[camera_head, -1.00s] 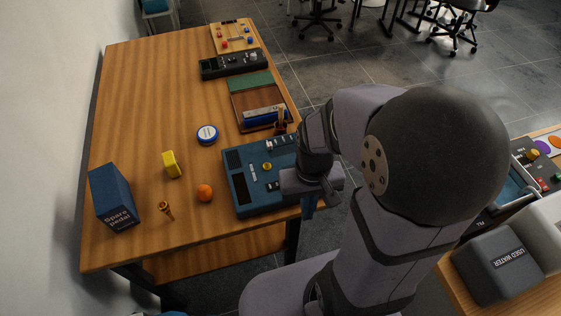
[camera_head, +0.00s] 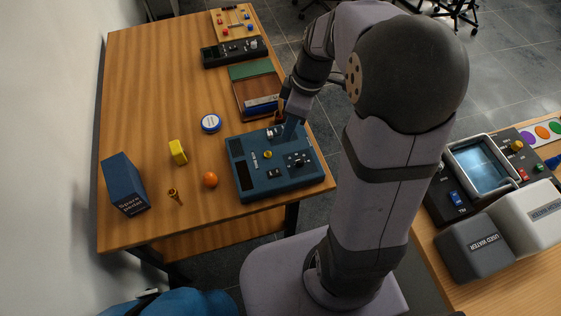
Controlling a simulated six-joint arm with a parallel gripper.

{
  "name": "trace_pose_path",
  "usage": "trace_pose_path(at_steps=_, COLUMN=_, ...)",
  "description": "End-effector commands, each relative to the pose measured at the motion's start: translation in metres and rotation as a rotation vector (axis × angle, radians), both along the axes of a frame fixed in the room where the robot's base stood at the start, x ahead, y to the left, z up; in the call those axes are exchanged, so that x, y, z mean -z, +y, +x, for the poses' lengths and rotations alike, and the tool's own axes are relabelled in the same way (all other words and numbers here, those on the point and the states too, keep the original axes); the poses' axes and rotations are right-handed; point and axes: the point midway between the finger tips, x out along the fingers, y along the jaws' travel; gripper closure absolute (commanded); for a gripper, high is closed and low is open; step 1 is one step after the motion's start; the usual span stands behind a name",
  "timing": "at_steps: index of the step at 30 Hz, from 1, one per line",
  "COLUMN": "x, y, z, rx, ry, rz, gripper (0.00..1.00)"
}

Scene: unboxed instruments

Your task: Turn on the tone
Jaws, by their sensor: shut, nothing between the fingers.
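A blue instrument box (camera_head: 262,190) lies on the wooden table near its right edge. Its top carries a yellow knob (camera_head: 268,154), a black knob (camera_head: 299,163), a small dark switch plate (camera_head: 274,173), a slider strip and a dark grille on the left. Small pale parts (camera_head: 274,132) show at its back edge. I cannot read its labels, so I cannot tell which control is for the tone. My gripper (camera_head: 289,130) points down over the back right part of the box, its fingers shut and empty. It hides part of the back edge; I cannot tell whether it touches.
Behind the box are a wooden tray (camera_head: 245,98) with a harmonica-like blue item and a black device (camera_head: 234,52). To the left are an orange ball (camera_head: 210,179), a blue-white tin (camera_head: 211,122), a yellow block (camera_head: 178,152) and a blue carton (camera_head: 123,182). The table's left half is mostly clear.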

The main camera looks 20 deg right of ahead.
Motion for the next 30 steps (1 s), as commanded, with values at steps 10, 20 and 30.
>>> trace_pose_path(at_steps=10, x=-0.0012, y=0.0056, z=-0.0083, rx=-0.438, ry=-0.067, rz=0.015, gripper=1.0)
trace_pose_path(at_steps=20, x=-0.0011, y=0.0055, z=-0.0085, rx=-0.555, ry=-0.094, rz=0.012, gripper=1.0)
trace_pose_path(at_steps=30, x=-0.0002, y=0.0057, z=-0.0086, rx=-0.555, ry=-0.093, rz=0.012, gripper=1.0)
